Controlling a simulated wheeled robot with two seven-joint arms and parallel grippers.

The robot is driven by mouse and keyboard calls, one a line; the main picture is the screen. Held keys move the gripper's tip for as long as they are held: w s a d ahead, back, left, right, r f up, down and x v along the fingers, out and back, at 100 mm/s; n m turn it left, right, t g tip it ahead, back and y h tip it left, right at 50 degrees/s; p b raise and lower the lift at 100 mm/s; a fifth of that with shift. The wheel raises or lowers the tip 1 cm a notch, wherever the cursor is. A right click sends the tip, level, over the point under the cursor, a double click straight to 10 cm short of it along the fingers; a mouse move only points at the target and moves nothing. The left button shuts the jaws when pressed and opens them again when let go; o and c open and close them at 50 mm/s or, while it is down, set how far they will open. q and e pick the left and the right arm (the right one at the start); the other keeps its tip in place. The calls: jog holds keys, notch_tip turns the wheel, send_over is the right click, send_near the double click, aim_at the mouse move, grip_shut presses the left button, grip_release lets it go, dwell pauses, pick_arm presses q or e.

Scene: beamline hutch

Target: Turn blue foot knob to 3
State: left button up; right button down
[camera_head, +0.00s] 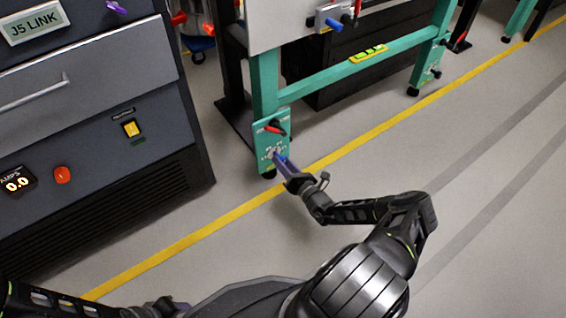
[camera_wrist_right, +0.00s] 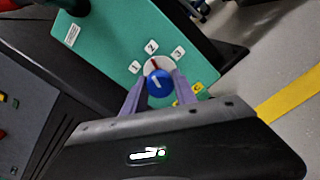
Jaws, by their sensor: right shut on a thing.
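The blue foot knob (camera_wrist_right: 158,86) sits on a green plate (camera_wrist_right: 120,40) low on a teal leg; it also shows small in the head view (camera_head: 282,157). White labels 1 (camera_wrist_right: 135,67), 2 (camera_wrist_right: 151,47) and 3 (camera_wrist_right: 178,53) surround its pale dial. A red mark above the knob points about at 2. My right gripper (camera_wrist_right: 158,95) has one purple finger on each side of the knob and is shut on it. In the head view my right gripper (camera_head: 287,164) reaches the plate. My left gripper (camera_head: 178,306) is partly visible at the bottom edge; its jaws are unclear.
A red-handled knob (camera_head: 275,127) sits just above on the same leg. A dark cabinet (camera_head: 100,110) stands at the left. A teal crossbar (camera_head: 350,66) carries a yellow-green level (camera_head: 368,54). The floor right of the yellow line (camera_head: 400,112) is clear.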

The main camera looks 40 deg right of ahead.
jog(key=m, duration=0.3)
jog(key=shift+m, duration=0.4)
jog(key=m+b, duration=0.1)
jog(key=m, duration=0.2)
jog(key=shift+f+m, duration=0.1)
jog(key=shift+m, duration=0.2)
jog(key=m+b, duration=0.1)
jog(key=m, duration=0.2)
jog(key=shift+m, duration=0.3)
jog(key=shift+m+b, duration=0.3)
jog(key=shift+m, duration=1.2)
jog(key=c, duration=1)
grip_release()
